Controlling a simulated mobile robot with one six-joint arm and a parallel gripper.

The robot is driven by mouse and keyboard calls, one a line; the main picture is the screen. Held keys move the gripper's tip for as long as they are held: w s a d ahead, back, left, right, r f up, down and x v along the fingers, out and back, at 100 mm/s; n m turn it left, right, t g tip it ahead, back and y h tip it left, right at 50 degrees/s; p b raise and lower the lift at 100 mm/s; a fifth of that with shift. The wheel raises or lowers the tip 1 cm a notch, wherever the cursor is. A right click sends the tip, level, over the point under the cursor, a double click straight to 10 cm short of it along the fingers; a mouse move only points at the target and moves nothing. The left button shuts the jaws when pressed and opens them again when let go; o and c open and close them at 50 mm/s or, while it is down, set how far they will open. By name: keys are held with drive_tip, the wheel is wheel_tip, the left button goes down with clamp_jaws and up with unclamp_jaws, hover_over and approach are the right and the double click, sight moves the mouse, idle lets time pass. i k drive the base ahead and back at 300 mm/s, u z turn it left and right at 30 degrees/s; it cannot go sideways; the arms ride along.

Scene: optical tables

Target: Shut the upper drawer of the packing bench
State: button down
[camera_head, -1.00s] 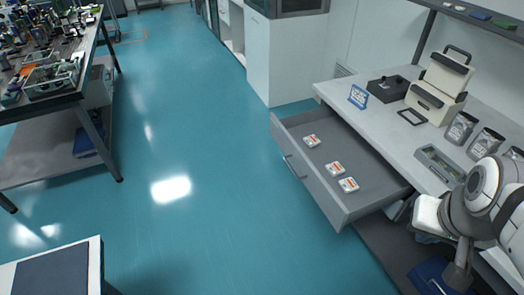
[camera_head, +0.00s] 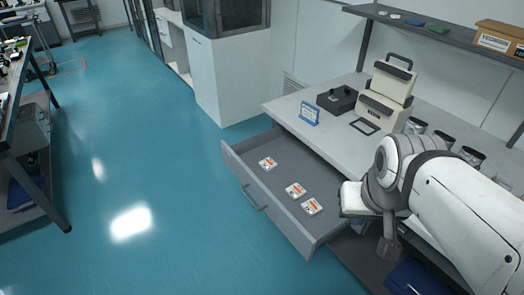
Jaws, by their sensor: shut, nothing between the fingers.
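The upper drawer (camera_head: 262,206) of the packing bench (camera_head: 292,104) is pulled well out toward the floor area. It is grey with a bar handle (camera_head: 255,198) on its front. Three small white and orange boxes (camera_head: 296,190) lie inside it. My gripper (camera_head: 388,248) is shut and empty, pointing down at the right end of the drawer. It looks apart from the drawer front. My arm hides part of the bench front and the drawer's right rear corner.
A blue and white sign (camera_head: 309,113), a black box (camera_head: 337,99) and a beige case (camera_head: 386,95) stand on the bench top. A dark blue bin (camera_head: 412,281) sits low below my arm. The blue floor (camera_head: 170,190) before the drawer is clear.

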sight(296, 162)
drive_tip(key=u, duration=0.25)
drive_tip(key=i, duration=0.7)
drive_tip(key=u, duration=0.6)
drive_tip(key=k, duration=1.25)
drive_tip(key=u, duration=0.3)
drive_tip(key=i, duration=1.6)
drive_tip(key=u, duration=0.15)
